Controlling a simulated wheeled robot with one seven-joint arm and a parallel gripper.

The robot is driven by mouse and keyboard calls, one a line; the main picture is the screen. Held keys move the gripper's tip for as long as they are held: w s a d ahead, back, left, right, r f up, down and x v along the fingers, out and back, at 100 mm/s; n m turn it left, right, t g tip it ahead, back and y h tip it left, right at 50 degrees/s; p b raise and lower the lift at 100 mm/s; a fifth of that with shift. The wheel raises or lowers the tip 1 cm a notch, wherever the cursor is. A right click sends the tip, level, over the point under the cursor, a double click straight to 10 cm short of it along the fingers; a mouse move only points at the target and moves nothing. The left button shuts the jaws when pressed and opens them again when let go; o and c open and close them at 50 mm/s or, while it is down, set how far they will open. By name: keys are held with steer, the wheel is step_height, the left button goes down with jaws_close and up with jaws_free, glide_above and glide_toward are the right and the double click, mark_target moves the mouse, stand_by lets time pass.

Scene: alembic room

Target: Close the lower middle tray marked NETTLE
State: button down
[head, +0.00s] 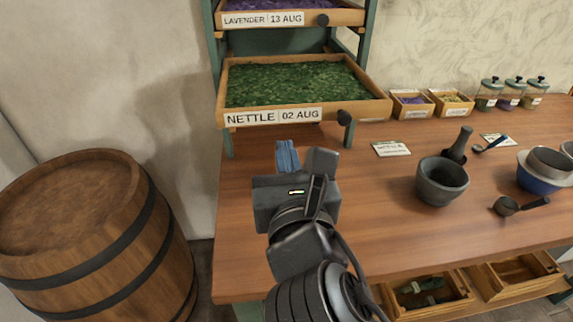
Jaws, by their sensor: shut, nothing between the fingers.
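The NETTLE tray (230,116) is a wooden tray of green leaves in a green rack, with a white label reading NETTLE 02 AUG and a dark round knob (344,117) at the right of its front. It appears pulled out toward me. My gripper (287,155) is shut and empty, just below and in front of the label in the picture. It is left of the knob. I cannot tell whether the fingertips touch the tray front.
The LAVENDER tray (345,17) sits above. On the wooden table (390,222), a mortar (441,183), bowls and a scoop stand to the right. Small boxes and jars line the back. A barrel (85,245) stands at left. Open drawers (430,292) are below the tabletop.

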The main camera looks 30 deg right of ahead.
mark_target(278, 116)
steer(key=p+x, duration=0.1)
steer(key=x, duration=0.7)
steer(key=shift+w+d+f, duration=0.1)
steer(key=shift+w+d, duration=0.05)
steer(key=shift+w, duration=0.15)
